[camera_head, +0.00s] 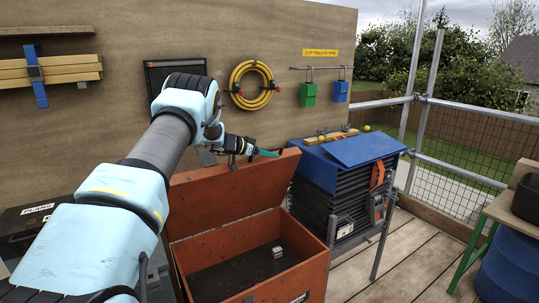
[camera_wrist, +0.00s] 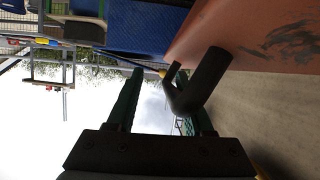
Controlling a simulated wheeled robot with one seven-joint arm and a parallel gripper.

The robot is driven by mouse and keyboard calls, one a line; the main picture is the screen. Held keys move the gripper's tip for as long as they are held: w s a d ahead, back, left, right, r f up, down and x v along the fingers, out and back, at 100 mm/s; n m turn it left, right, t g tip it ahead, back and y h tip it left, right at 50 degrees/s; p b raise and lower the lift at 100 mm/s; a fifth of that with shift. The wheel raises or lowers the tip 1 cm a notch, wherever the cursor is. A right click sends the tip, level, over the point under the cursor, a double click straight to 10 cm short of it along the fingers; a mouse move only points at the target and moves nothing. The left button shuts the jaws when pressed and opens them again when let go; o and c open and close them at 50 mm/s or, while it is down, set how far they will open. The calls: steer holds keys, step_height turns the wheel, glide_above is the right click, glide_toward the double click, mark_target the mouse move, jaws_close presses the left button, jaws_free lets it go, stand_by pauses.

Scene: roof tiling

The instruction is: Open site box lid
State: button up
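The orange-red site box (camera_head: 315,275) stands on the deck in the head view. Its lid (camera_head: 235,190) is raised and leans back, so the dark interior is exposed. My gripper (camera_head: 268,153) is at the top edge of the raised lid. In the wrist view, the lid (camera_wrist: 265,45) fills the upper right, with its black bar handle (camera_wrist: 205,80) standing out from it. My gripper's green fingers (camera_wrist: 160,78) are spread apart there, and the handle overlaps the right finger. I cannot tell whether they touch.
A small pale item (camera_head: 277,252) lies inside the box. A stack of dark tiles with a blue cover (camera_head: 365,148) stands to the right. A yellow hose (camera_head: 252,85) hangs on the board behind. Scaffold rails (camera_head: 460,172) edge the deck, and bare planks (camera_head: 400,265) lie at front right.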

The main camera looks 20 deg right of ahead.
steer(key=b+v, duration=0.3)
steer(key=v, duration=0.7)
steer(key=shift+a, duration=0.15)
steer(key=shift+r, duration=0.1)
steer(key=w+a+r+n+t+y, duration=0.1)
steer(key=a+r+n+t+y, duration=0.25)
steer(key=a, duration=0.35)
steer(key=w+a+r+n+t+y, duration=0.1)
steer(key=a+r+n+t+y, duration=0.15)
steer(key=a+n+t, duration=0.4)
steer(key=s+a+f+g+y, duration=0.2)
steer(key=s+a+g+y, duration=0.15)
steer(key=s+a, duration=0.5)
steer(key=s+a+f+n+g+y, duration=0.1)
steer(key=s+a+f+g, duration=0.1)
steer(key=s, duration=0.8)
steer(key=s+a+f+n+g+y, duration=0.1)
steer(key=s+a+f+g, duration=0.1)
steer(key=s, duration=0.8)
steer(key=s+a+f+n+g+y, duration=0.1)
steer(key=s+a+f+n+g, duration=0.1)
steer(key=s, duration=0.8)
steer(key=a+g, duration=0.1)
steer(key=a, duration=0.1)
steer(key=shift+s+a+f, duration=0.2)
steer(key=shift+a+f, duration=0.1)
steer(key=shift+a, duration=0.1)
